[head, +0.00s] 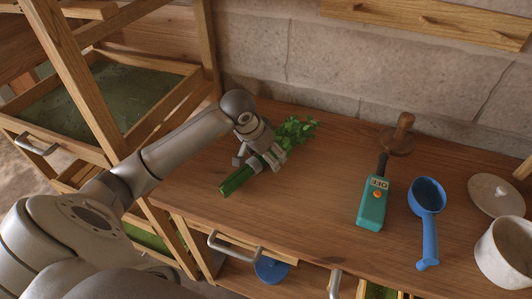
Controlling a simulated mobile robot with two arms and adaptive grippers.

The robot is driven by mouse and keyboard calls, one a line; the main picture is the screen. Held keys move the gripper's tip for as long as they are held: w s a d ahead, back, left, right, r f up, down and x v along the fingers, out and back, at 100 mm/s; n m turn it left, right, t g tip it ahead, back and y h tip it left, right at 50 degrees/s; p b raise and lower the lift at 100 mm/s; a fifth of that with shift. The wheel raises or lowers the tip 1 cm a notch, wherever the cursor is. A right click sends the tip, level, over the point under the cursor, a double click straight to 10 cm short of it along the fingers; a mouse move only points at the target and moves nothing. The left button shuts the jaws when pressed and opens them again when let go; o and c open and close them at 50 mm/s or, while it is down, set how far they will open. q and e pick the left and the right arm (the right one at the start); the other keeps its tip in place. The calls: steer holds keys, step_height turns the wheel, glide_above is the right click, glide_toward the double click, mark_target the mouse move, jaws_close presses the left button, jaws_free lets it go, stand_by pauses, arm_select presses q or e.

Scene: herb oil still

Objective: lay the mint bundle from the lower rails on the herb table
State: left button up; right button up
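The mint bundle (237,179) has green stems at the lower left and leafy tops at the upper right. It lies along the left part of the wooden herb table (325,200), at or just above its surface; I cannot tell whether it touches. My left gripper (265,159) comes in from the left and is around the middle of the bundle, shut on it. The gripper hides the bundle's middle. My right gripper is not in view.
A teal handheld device (372,203), a blue ladle (427,205), a wooden-handled tool (398,137), a pale lid (495,195) and a white pot (507,252) stand to the right. A rack with drawers (95,105) is at left. The table's middle is clear.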

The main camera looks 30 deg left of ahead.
arm_select(q)
steer(key=shift+r+p, duration=0.2)
steer(key=shift+p, duration=0.1)
steer(key=shift+r+p, duration=0.7)
steer(key=shift+p, duration=0.15)
steer(key=b+v, duration=0.1)
steer(key=v, duration=0.9)
steer(key=shift+s+a, duration=0.1)
steer(key=shift+s+r, duration=0.3)
steer(key=shift+r, duration=0.3)
